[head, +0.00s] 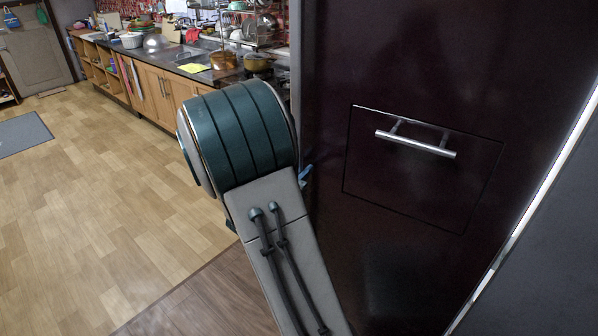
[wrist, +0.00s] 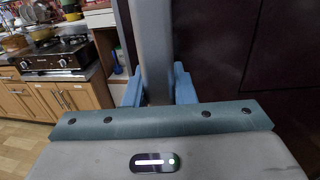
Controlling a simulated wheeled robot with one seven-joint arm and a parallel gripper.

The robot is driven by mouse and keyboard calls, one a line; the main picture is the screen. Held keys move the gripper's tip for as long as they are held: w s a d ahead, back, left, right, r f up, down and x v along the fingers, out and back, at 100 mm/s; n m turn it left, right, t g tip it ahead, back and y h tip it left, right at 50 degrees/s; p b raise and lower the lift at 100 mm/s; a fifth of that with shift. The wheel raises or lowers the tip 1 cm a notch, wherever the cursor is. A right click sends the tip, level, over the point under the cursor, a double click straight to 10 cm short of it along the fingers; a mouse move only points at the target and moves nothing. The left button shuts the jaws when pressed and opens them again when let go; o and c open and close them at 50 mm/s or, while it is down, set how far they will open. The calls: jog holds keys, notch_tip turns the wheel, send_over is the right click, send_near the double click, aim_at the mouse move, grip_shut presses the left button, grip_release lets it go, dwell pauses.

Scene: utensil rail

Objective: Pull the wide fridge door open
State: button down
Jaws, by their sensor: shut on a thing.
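A tall dark maroon panel (head: 400,60), which looks like the wide fridge door, fills the right of the head view. It also shows at the right of the wrist view (wrist: 215,50). A grey upright bar (wrist: 153,45), which looks like its handle or edge, runs down the middle of the wrist view. My gripper (wrist: 158,88) is shut on this bar, with one blue finger on each side. In the head view my wrist hides most of the gripper; only a bit of blue finger shows by the panel's left edge. I cannot tell whether the door stands ajar.
A small square front with a silver bar handle (head: 415,144) is set in the panel. A pale strip (head: 540,215) runs down its right side. A kitchen counter (head: 150,62) with pots and a stove (wrist: 55,55) stands behind.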

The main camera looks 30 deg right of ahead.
jog(key=shift+s+a, duration=0.15)
jog(key=c, duration=1.2)
grip_release()
jog(key=b+v, duration=0.1)
jog(key=v, duration=1.2)
jog(key=shift+a+b, duration=0.35)
jog(key=shift+s, duration=0.15)
